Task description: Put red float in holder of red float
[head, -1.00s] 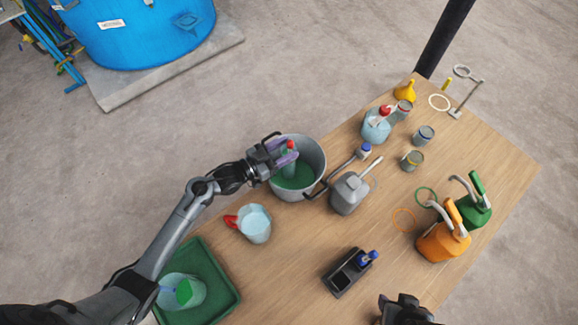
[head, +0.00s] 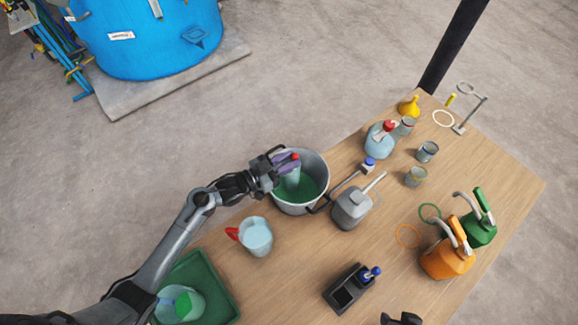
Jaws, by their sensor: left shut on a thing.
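The red float (head: 292,178) has a red top and a pale lower body. It is upright in the grey metal pot (head: 321,168), which holds green liquid. My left gripper (head: 284,163) reaches over the pot's left rim and is shut on the float just below its red top. The black two-slot holder (head: 338,299) stands at the table's front. Its near slot is empty, and a blue-topped float (head: 372,273) stands in the other slot. Part of my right gripper (head: 401,319) shows at the bottom edge; its fingers cannot be made out.
A grey canister (head: 350,209) stands right of the pot, by its handle. A red-handled jug (head: 257,236) and a green tray (head: 222,280) are at left. Orange (head: 446,262) and green (head: 480,231) cans stand at right. The table between holder and jug is clear.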

